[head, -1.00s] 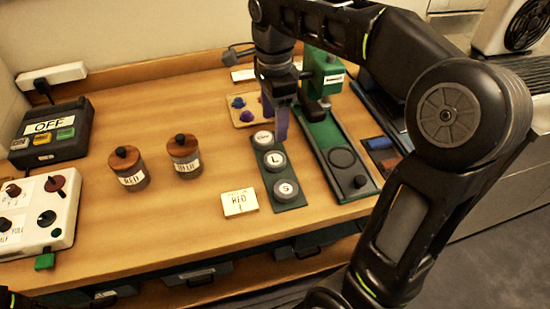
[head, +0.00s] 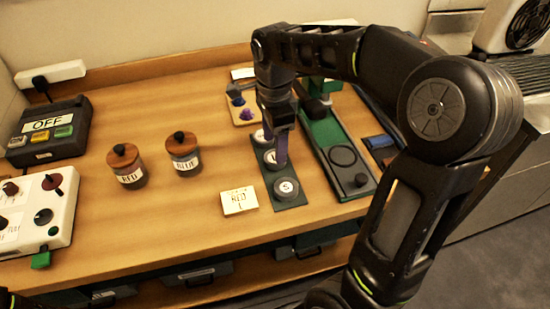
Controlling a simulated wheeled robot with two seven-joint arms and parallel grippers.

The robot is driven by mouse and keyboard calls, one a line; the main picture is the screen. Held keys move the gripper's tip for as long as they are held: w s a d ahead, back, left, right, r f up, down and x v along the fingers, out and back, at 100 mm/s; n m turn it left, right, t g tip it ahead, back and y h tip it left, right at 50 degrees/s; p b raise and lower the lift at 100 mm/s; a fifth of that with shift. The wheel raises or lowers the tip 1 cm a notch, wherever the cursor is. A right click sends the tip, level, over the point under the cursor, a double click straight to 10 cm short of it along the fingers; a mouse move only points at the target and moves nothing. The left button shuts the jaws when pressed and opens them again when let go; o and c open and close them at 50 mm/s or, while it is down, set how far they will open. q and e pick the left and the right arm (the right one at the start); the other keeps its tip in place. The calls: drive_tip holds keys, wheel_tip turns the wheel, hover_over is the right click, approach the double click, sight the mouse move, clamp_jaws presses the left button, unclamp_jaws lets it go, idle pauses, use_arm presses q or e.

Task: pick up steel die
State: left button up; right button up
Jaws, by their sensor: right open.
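Three round steel dies lie in a row on a dark green rack (head: 293,203). The middle die (head: 269,159), lettered L in the earlier frame, is largely behind the purple fingers. The near die (head: 286,188) is marked S and is clear. My right gripper (head: 282,163) points down with its fingertips over or at the middle die. It is open; I cannot tell whether it touches the die.
A green press (head: 325,129) stands just right of the rack. A card reading RED L (head: 239,201) lies to the left. Two wooden-lidded jars, RED (head: 128,167) and BLUE (head: 183,154), stand further left. A tray (head: 238,117) with coloured pieces is behind.

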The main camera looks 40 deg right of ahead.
sight(269, 161)
wheel_tip(269, 161, down, 4)
drive_tip(key=shift+f, duration=0.1)
drive_tip(key=shift+s, duration=0.1)
idle(0.5)
clamp_jaws()
idle(0.5)
